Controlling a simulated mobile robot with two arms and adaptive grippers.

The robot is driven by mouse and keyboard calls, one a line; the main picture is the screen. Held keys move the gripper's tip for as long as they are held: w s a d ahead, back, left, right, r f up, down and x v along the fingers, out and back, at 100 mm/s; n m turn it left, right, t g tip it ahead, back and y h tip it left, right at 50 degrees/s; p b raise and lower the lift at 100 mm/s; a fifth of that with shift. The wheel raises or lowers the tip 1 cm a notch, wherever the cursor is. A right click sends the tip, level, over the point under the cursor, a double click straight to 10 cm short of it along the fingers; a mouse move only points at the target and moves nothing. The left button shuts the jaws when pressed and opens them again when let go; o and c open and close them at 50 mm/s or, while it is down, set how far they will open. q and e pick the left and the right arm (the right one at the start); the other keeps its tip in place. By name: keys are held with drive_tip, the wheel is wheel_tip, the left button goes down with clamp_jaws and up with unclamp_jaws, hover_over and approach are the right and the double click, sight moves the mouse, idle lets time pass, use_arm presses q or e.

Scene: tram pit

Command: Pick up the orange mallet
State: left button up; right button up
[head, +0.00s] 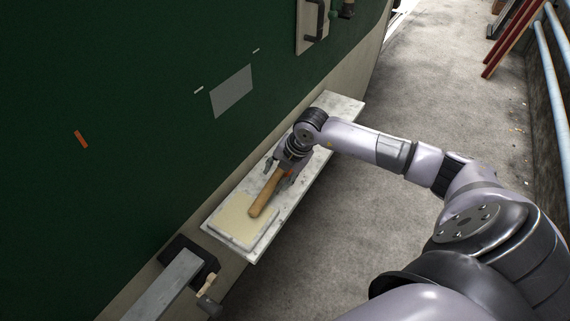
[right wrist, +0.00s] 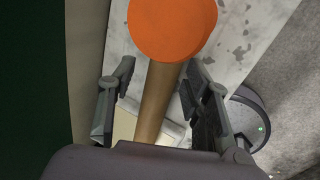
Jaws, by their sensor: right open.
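The orange mallet has a round orange head (right wrist: 172,28) and a wooden handle, both showing in the right wrist view. In the head view its wooden handle (head: 266,193) lies along a narrow speckled white shelf (head: 312,178), and my gripper hides the head. My right gripper (head: 281,172) is over the mallet with its fingers pointing down at the shelf. In the right wrist view the fingers of the right gripper (right wrist: 158,98) are open, one on each side of the handle, with gaps between. My left gripper is not in view.
A pale board (head: 240,220) lies on the near end of the shelf, beside the handle's end. A dark green wall (head: 130,120) rises along the shelf's left side. A grey bar in a black holder (head: 178,278) sticks out below. Concrete floor (head: 420,90) is open to the right.

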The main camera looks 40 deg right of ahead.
clamp_jaws()
idle(0.4)
drive_tip(key=shift+r, duration=0.1)
